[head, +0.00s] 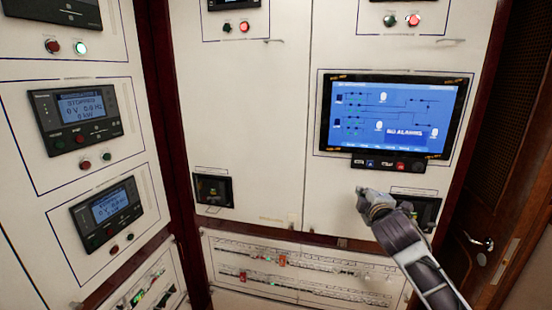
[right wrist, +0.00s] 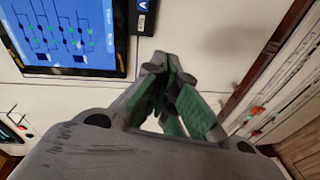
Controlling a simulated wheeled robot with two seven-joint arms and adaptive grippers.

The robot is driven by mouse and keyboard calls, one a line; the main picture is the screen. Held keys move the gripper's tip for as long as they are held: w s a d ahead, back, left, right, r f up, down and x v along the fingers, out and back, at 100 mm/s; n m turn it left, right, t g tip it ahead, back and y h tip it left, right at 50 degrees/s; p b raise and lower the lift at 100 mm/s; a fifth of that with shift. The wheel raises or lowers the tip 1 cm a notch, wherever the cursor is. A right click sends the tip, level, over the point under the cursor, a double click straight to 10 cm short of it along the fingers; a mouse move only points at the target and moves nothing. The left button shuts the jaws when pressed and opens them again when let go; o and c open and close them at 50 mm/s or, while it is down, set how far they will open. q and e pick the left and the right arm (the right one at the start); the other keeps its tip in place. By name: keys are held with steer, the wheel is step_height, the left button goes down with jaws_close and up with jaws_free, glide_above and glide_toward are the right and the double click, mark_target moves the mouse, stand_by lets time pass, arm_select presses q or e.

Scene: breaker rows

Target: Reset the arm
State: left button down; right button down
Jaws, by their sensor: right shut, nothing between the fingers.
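My right gripper (head: 362,199) is in front of the white cabinet panel, just below the screen, and its arm comes in from the lower right. In the right wrist view its fingers (right wrist: 160,68) meet at the tips, shut with nothing between them. The fingertips look close to the panel; I cannot tell whether they touch it. My left gripper is not in view.
A blue screen (head: 392,117) reads "NO ALARMS". Breaker rows (head: 300,271) with small red and green parts run below. A dark recessed switch (head: 213,190) sits left of centre. Controller displays (head: 88,116) fill the left cabinet. A wooden door (head: 500,190) stands right.

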steer(key=s+a+f+m+g, duration=0.1)
steer(key=s+f+m+g, duration=0.15)
steer(key=f, duration=0.45)
steer(key=s+a+f+m+g, duration=0.1)
steer(key=s+f, duration=0.3)
steer(key=f, duration=0.3)
steer(key=s+a+f+m+g+y, duration=0.1)
steer(key=s+f+m+g, duration=0.2)
steer(key=s+f, duration=0.55)
steer(key=s+a+f+m+g, duration=0.1)
steer(key=s+f+m+g, duration=0.2)
steer(key=s+f, duration=0.55)
steer(key=s+a+f+m+g+y, duration=0.1)
steer(key=s+f+m+g, duration=0.25)
steer(key=s, duration=0.95)
step_height(320, 180, down, 34)
steer(key=s+g+b, duration=0.1)
steer(key=s, duration=0.1)
steer(key=s+d+f, duration=0.2)
steer(key=s+f, duration=0.8)
steer(key=s, duration=0.1)
steer(key=s+d+f+g+b, duration=0.1)
steer(key=s+d+f, duration=0.1)
steer(key=s+f, duration=0.9)
steer(key=shift+s, duration=0.35)
